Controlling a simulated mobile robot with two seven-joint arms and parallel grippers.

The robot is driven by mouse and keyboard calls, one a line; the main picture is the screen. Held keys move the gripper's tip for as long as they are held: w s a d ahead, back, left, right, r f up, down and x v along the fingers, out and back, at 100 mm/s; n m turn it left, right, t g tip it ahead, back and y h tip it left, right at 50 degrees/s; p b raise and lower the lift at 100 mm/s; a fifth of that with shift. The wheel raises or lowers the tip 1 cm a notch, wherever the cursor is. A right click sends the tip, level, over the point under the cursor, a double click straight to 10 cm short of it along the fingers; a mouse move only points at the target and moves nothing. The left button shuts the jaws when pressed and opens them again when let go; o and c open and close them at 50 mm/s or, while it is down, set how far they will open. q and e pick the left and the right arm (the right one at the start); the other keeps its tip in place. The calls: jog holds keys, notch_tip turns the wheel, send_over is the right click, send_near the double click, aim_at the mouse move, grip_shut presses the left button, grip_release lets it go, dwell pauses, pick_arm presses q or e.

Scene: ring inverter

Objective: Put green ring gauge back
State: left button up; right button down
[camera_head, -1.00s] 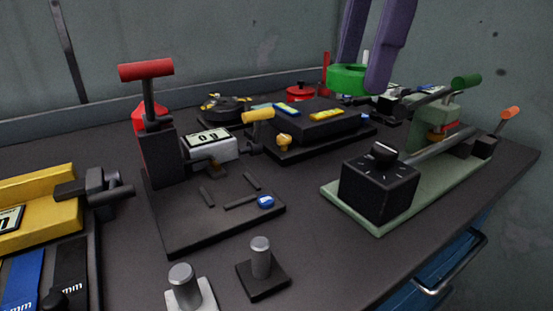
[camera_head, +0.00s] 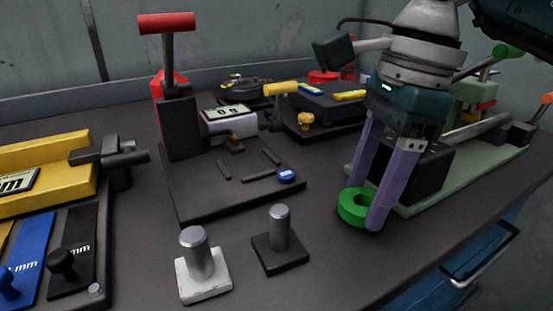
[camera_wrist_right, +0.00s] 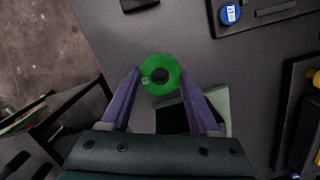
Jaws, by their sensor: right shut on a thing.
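The green ring gauge (camera_head: 352,207) is a thick ring held between the purple fingers of my right gripper (camera_head: 364,209). In the right wrist view the green ring (camera_wrist_right: 160,75) sits at the fingertips, with its hole facing the camera. It is held above the bench, to the right of the two pegs. One peg stands on a black square base (camera_head: 279,240) and the other on a white square base (camera_head: 203,277). Both pegs are upright and bare. My left gripper is not in view.
A black gauge stand (camera_head: 240,192) with a red handle stands behind the pegs. A pale green fixture (camera_head: 413,207) is behind my right gripper. A yellow fixture (camera_head: 62,150) and labelled blocks (camera_head: 33,250) lie at the left. Bench around the pegs is clear.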

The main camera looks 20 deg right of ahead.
jog(key=shift+f, duration=0.65)
jog(key=shift+f, duration=0.15)
jog(key=shift+c, duration=0.6)
grip_release()
jog(key=shift+r, duration=0.25)
notch_tip(320, 180, up, 12)
jog(key=d+p, duration=0.1)
jog(key=shift+s+d, duration=0.25)
jog(key=shift+d, duration=0.1)
jog(key=shift+f, duration=0.1)
